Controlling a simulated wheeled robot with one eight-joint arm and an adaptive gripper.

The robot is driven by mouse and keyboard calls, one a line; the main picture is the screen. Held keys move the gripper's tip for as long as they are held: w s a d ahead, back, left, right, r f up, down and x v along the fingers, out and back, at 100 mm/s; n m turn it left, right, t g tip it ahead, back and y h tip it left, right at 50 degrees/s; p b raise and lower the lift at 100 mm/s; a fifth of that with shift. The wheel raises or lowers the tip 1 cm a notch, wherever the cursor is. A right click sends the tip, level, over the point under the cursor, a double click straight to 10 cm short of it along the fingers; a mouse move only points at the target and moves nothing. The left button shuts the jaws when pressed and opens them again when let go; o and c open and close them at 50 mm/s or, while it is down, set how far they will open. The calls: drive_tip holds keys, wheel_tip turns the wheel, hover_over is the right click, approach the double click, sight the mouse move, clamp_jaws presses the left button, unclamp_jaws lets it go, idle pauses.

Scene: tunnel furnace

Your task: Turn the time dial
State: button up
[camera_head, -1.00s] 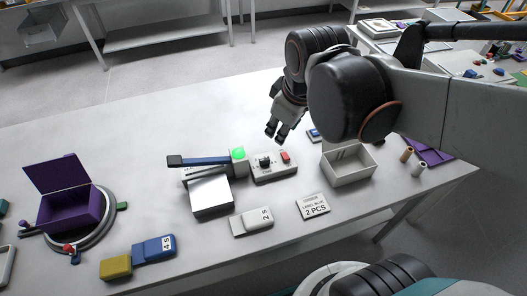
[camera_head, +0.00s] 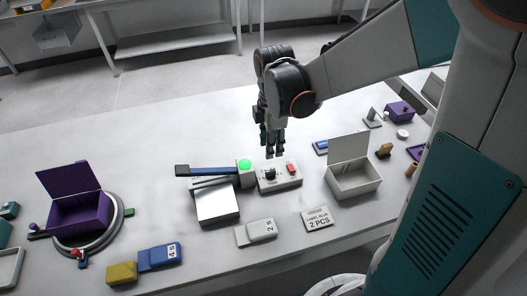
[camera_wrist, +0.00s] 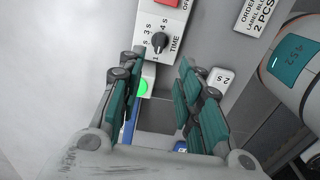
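The time dial (camera_wrist: 159,40) is a black knob on a light control box (camera_head: 280,179), with the word TIME and marks such as 3 s and 4 s around it. It also shows in the head view (camera_head: 270,174), left of a red button (camera_head: 291,168) on the same box. My gripper (camera_head: 274,150) points down just above and behind the box. In the wrist view its two green-padded fingers (camera_wrist: 160,80) are spread apart with nothing between them. The dial lies beyond the fingertips, apart from them. The exact height gap cannot be told.
A green-lit furnace unit (camera_head: 245,166) with a blue lever (camera_head: 205,170) adjoins the box on the left. An open white box (camera_head: 354,181) stands to the right. A label card (camera_head: 318,219) and a 2 s block (camera_head: 256,233) lie in front. The table behind is clear.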

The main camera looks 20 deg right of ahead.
sight(271, 171)
wheel_tip(271, 171, down, 12)
drive_tip(key=b, duration=0.3)
drive_tip(key=shift+r, duration=0.1)
clamp_jaws()
